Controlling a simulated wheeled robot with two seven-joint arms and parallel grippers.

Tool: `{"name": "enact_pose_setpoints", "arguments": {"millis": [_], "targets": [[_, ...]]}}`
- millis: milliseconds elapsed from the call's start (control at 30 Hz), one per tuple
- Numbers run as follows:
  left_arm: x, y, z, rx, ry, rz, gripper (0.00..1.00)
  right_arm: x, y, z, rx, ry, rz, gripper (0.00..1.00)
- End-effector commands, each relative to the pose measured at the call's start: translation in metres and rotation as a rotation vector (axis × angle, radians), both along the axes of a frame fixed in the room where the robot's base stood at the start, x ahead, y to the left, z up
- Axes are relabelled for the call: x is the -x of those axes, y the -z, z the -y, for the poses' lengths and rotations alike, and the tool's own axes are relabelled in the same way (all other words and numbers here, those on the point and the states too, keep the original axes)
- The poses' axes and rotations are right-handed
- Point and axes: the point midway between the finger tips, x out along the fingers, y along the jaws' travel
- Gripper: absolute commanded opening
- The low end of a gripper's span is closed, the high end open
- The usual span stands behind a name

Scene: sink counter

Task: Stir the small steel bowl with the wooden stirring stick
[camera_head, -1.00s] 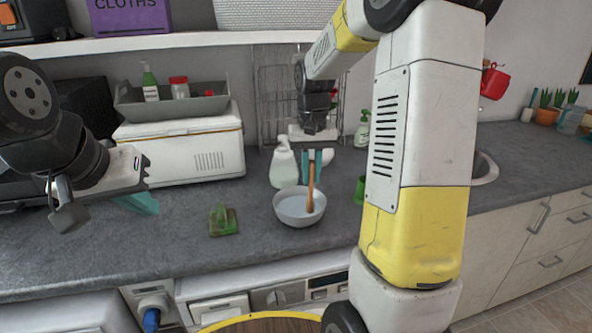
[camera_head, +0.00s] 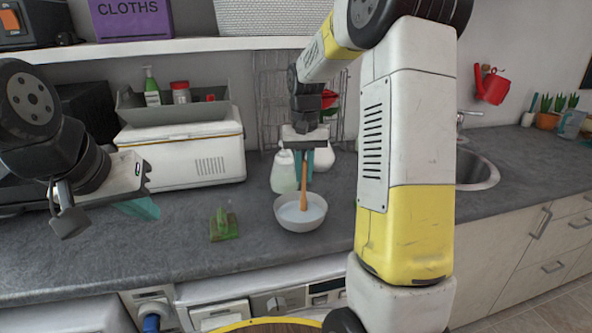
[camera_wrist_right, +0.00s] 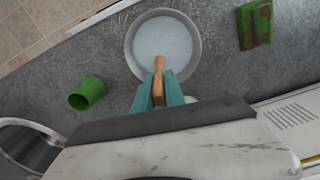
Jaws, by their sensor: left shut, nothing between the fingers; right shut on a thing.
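The small steel bowl (camera_head: 300,222) stands on the grey counter and holds pale bluish liquid. It also shows in the right wrist view (camera_wrist_right: 132,42). The wooden stirring stick (camera_head: 303,192) stands nearly upright with its lower end inside the bowl; it also shows in the right wrist view (camera_wrist_right: 159,66). My right gripper (camera_head: 304,168) is shut on the stick's upper part, above the bowl's back side. Its teal fingers flank the stick in the right wrist view (camera_wrist_right: 159,92). My left gripper (camera_head: 140,207) is shut and empty over the counter at the left, well apart from the bowl.
A white bottle (camera_head: 284,172) stands close behind the bowl. A green sponge-like item (camera_head: 223,226) lies left of it. A green cup (camera_wrist_right: 87,94) shows in the right wrist view. A white box (camera_head: 185,152) stands behind, and the sink (camera_head: 478,172) is at the right.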

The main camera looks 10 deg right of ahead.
Motion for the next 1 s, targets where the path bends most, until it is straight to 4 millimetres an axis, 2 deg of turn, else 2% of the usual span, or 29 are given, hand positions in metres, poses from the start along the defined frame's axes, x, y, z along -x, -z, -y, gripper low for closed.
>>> {"name": "enact_pose_setpoints", "arguments": {"millis": [200, 567, 1000], "targets": [[0.000, 0.000, 0.000, 0.000, 0.000, 0.000, 0.00, -0.008, 0.000, -0.016, 0.000, -0.001, -0.001, 0.00], [0.000, 0.000, 0.000, 0.000, 0.000, 0.000, 0.00, -0.008, -0.001, -0.016, 0.000, 0.000, 0.000, 0.00], [0.000, 0.000, 0.000, 0.000, 0.000, 0.000, 0.00, -0.008, -0.041, -0.015, 0.000, 0.001, 0.001, 0.00]]}}
